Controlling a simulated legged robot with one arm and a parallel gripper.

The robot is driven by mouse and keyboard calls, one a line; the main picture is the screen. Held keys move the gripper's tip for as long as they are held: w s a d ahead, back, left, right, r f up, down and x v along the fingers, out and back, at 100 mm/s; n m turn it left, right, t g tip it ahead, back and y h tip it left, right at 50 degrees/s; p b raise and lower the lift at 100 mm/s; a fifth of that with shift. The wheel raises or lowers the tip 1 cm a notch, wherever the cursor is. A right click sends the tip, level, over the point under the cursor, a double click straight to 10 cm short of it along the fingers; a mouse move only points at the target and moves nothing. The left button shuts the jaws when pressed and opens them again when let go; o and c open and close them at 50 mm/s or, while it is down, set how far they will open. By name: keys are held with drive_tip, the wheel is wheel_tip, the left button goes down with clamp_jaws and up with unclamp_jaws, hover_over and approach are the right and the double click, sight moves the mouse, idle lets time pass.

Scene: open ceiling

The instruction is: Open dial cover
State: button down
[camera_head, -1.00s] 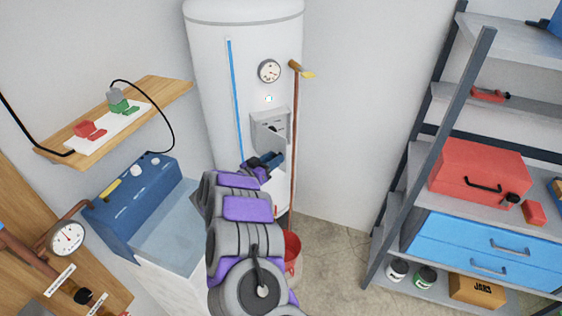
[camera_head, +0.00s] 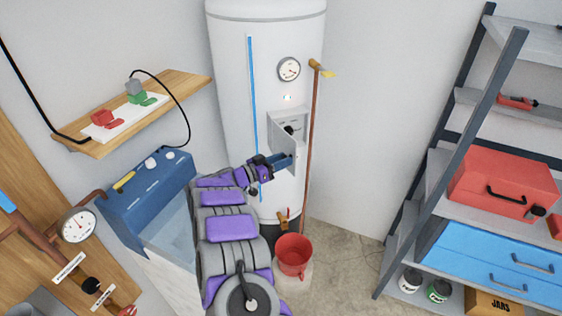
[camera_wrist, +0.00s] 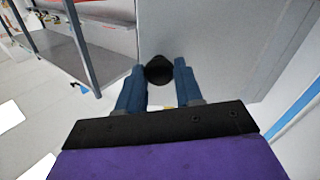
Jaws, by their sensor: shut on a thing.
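The white boiler (camera_head: 232,95) stands against the wall. A grey box on its front (camera_head: 300,118) holds a dark dial (camera_head: 289,130), partly visible behind the cover. The grey dial cover (camera_head: 299,152) stands angled out from the box, so it is at least partly open. My gripper (camera_head: 287,161) is at the cover's lower part. In the wrist view, the blue fingers of my gripper (camera_wrist: 158,78) are on either side of a black knob (camera_wrist: 158,68) on the grey cover panel (camera_wrist: 205,38) and are shut on it.
A copper pipe (camera_head: 311,145) runs down right of the box. A blue unit (camera_head: 150,195) and wooden shelf (camera_head: 190,88) are at left. A shelving rack (camera_head: 455,105) is at right, with clear floor between.

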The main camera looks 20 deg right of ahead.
sight(291, 146)
drive_tip(key=shift+w+a+r, duration=0.1)
drive_tip(key=c, duration=0.9)
unclamp_jaws()
drive_tip(key=shift+w, duration=0.1)
drive_tip(key=shift+o, duration=0.8)
wheel_tip(291, 146, up, 4)
drive_tip(key=shift+f+p, duration=0.1)
drive_tip(key=shift+p, duration=0.55)
drive_tip(key=s+a+p, duration=0.2)
drive_tip(key=s+a, duration=0.1)
drive_tip(key=s, duration=1.2)
drive_tip(key=shift+s+a+r, duration=0.35)
drive_tip(key=shift+r, duration=0.1)
